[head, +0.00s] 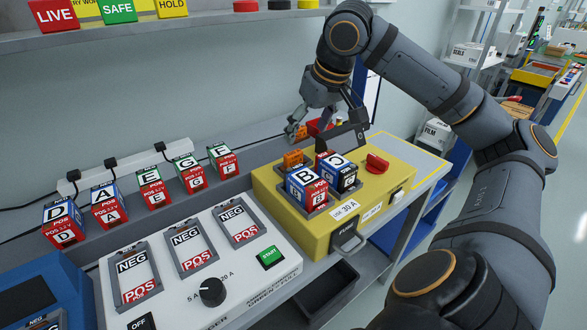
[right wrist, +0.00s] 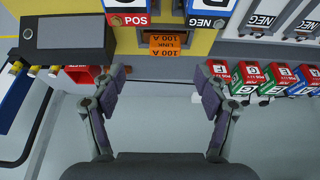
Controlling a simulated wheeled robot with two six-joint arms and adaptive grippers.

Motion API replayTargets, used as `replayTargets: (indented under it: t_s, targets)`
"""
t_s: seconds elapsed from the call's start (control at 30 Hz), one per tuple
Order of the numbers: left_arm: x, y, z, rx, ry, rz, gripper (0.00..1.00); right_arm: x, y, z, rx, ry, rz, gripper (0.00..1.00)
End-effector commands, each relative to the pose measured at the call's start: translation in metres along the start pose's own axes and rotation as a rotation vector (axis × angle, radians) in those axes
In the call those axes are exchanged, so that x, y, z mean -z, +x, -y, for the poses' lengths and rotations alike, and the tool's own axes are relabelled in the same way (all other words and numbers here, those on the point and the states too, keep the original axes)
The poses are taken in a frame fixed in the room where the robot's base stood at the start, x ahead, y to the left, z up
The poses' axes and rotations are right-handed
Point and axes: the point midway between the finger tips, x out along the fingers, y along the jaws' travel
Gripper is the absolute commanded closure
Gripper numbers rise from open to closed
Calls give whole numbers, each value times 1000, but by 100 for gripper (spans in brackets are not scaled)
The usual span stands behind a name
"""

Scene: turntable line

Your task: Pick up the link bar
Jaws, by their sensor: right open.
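The link bar (head: 293,159) is a small orange block at the back of the yellow box (head: 268,190). My right gripper (head: 319,138) is above the back of the box. In the right wrist view its two fingers (right wrist: 160,88) are wide apart with nothing between them. The link bar lies beyond the fingertips, roughly centred on the gap, with no visible contact. My left gripper is not in view.
Two lettered batteries, B (head: 306,188) and C (head: 341,172), stand in the yellow box close to the link bar. A red knob (head: 377,163) is at right. A red bin (right wrist: 80,74) lies behind the box. Several batteries (head: 152,189) line the wall beside a white charger (head: 215,285).

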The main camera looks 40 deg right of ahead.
Motion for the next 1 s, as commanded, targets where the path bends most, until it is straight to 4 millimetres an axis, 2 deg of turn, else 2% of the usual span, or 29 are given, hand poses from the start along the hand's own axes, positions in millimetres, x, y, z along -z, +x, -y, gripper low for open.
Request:
replayTargets:
  t_s: [0.03, 0.2, 0.37, 0.47, 0.6, 0.73, 1.0]
  targets:
    - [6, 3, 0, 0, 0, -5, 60, -2, 14, 0, 2, 0, 4, 26]
    - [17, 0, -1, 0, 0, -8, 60, -1, 39, 1, 1, 0, 3, 26]
    - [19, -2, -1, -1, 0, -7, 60, 0, 43, 1, 0, 0, 1, 26]
    - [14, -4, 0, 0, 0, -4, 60, 2, 48, 3, 1, -1, 4, 26]
    - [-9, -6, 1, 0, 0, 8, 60, 6, 68, 9, 4, 0, 7, 26]
    - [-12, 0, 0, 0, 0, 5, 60, 5, 90, 9, 2, 1, 3, 26]
    - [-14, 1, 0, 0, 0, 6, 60, 5, 95, 8, 0, 0, 1, 26]
